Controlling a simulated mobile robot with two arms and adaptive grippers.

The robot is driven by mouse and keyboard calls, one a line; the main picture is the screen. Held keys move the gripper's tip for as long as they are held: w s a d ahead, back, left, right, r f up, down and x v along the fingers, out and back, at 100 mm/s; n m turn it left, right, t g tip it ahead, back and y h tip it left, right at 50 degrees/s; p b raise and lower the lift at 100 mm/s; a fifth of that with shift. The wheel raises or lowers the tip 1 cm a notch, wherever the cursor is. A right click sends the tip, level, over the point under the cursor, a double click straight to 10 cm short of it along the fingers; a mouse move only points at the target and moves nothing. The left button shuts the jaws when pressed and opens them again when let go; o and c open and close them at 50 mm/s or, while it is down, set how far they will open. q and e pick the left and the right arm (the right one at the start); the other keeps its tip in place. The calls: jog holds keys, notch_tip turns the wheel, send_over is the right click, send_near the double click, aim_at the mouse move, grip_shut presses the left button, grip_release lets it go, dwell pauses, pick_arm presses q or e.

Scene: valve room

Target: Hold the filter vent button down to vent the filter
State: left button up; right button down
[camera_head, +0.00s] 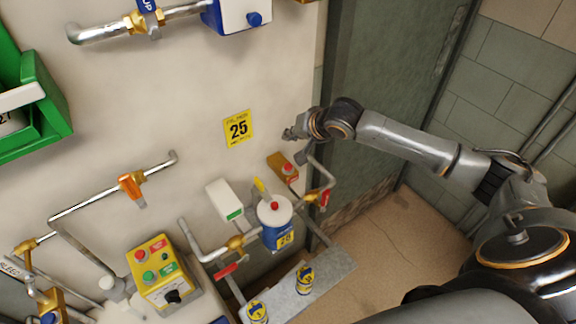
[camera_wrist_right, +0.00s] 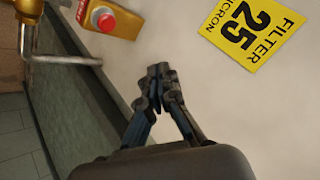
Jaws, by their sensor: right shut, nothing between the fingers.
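A white and blue filter canister (camera_head: 279,236) with a red button (camera_head: 274,206) on its top stands among the pipes at lower middle. A yellow-orange box (camera_head: 280,165) with a red button (camera_head: 289,169) is on the wall just above it; this box also shows at the top of the right wrist view (camera_wrist_right: 122,22). I cannot tell for sure which red button is the vent button. My right gripper (camera_head: 291,134) is shut and empty, above the box and apart from both buttons. Its closed fingertips show in the wrist view (camera_wrist_right: 160,72). My left gripper is not in view.
A yellow "25" filter sign (camera_head: 239,129) is on the wall left of the gripper. Pipes with a red valve handle (camera_head: 229,271) surround the canister. A yellow control box (camera_head: 160,272) stands lower left. The wall around the sign is clear.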

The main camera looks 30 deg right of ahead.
jog(key=b, duration=0.7)
send_over(290, 168)
notch_tip(290, 168, down, 6)
jog(key=shift+w+f, duration=0.1)
jog(key=shift+f, duration=0.1)
jog(key=shift+d+f+b, duration=0.1)
jog(key=shift+f+b, duration=0.35)
jog(key=shift+f, duration=0.7)
jog(key=shift+f, duration=0.15)
jog(key=shift+f, duration=0.25)
jog(key=shift+f, duration=0.65)
dwell(1.5)
jog(key=shift+r, duration=0.1)
dwell(1.2)
jog(key=shift+r+p, duration=0.95)
jog(key=shift+p, duration=0.3)
